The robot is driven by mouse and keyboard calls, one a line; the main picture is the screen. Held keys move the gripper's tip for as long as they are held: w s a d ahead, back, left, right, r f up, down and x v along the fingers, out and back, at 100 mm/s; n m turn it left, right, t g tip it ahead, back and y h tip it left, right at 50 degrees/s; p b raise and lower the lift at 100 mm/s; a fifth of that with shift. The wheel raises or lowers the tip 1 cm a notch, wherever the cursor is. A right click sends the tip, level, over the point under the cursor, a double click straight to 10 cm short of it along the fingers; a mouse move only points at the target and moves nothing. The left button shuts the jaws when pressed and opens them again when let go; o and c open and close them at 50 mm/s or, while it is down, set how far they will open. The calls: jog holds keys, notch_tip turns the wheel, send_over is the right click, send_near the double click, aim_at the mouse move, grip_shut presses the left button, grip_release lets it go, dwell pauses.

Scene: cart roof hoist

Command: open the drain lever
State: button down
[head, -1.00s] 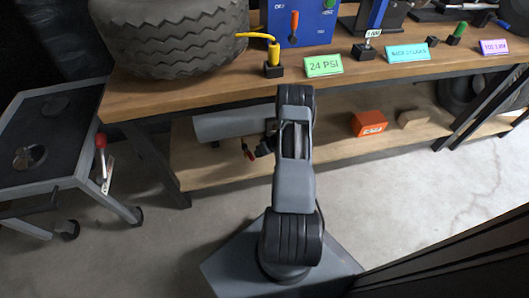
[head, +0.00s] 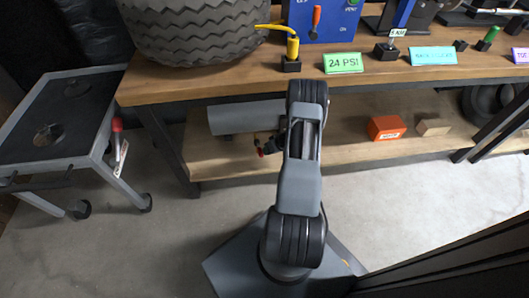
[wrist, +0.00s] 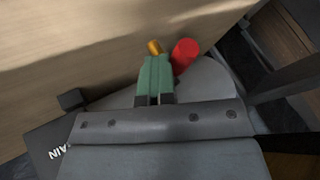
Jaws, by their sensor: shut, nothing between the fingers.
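My gripper (wrist: 155,68) shows in the wrist view as green fingers closed together, with nothing seen between them. A red rounded piece (wrist: 185,55), which looks like the drain lever's grip, is just right of the fingertips; I cannot tell whether they touch. A small brass-coloured piece (wrist: 154,47) shows just beyond the tips. A dark plate (wrist: 50,150) at lower left bears the partly hidden letters "AIN". In the head view, a grey tank (head: 232,119) lies on the lower shelf, with dark and red fittings (head: 266,149) at its right end. My arm hides part of that area.
The workbench (head: 200,92) top overhangs the lower shelf (head: 352,149). An orange box (head: 387,128) and a wooden block (head: 434,127) are on the shelf to the right. A trolley (head: 90,155) with a red handle stands left. Bare floor lies in front.

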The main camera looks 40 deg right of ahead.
jog(key=shift+a, duration=0.55)
jog(key=shift+s+d+f+b, duration=0.15)
jog(key=shift+d+f+b, duration=0.15)
jog(key=shift+d+b, duration=0.1)
jog(key=d, duration=0.1)
jog(key=d+b, duration=0.1)
jog(key=b, duration=0.1)
jog(key=shift+s+d+f, duration=0.35)
jog(key=shift+d+f, duration=0.05)
jog(key=p+v, duration=0.4)
jog(key=v, duration=0.7)
jog(key=shift+d, duration=0.15)
jog(key=shift+s, duration=0.2)
